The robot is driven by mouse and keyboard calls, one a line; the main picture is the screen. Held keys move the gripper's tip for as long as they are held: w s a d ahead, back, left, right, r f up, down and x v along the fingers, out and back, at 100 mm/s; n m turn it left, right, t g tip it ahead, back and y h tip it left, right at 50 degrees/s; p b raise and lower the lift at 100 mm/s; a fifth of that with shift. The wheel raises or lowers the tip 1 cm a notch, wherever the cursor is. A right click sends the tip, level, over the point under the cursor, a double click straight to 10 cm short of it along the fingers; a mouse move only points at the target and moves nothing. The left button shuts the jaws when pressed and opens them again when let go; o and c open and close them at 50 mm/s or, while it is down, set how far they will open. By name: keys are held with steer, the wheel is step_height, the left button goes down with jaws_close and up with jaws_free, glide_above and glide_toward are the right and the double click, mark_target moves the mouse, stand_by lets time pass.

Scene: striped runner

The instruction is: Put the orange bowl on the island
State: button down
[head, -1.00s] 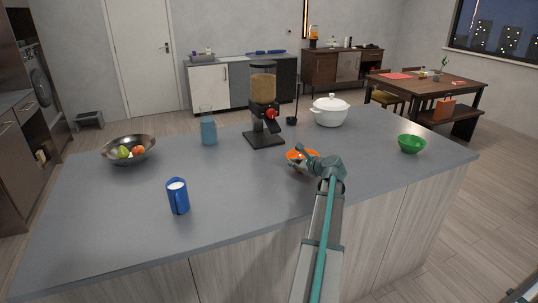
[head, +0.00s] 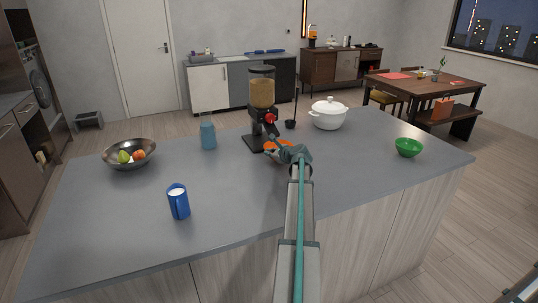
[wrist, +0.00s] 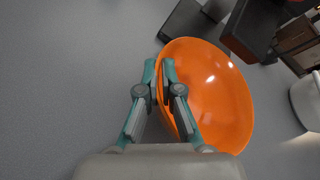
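The orange bowl (head: 270,146) is at the island (head: 110,215), just in front of the dispenser's base, partly hidden by my gripper (head: 274,149) in the head view. In the wrist view the bowl (wrist: 222,95) fills the middle right, empty inside. My gripper (wrist: 161,75) is shut on its left rim, one finger inside and one outside. I cannot tell whether the bowl touches the island's grey top or is held slightly above it.
The black grain dispenser (head: 262,95) stands right behind the bowl. A white pot (head: 328,115) and green bowl (head: 408,147) are to the right. A blue mug (head: 178,202), teal-blue jar (head: 208,136) and fruit bowl (head: 130,154) are to the left. The front middle is clear.

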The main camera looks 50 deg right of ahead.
steer(key=shift+w+d+f, duration=0.1)
steer(key=shift+w+f, duration=0.1)
steer(key=shift+f, duration=0.5)
steer(key=shift+f, duration=0.15)
steer(key=c, duration=1.3)
jaws_free()
steer(key=b+v, duration=0.2)
steer(key=v, duration=1)
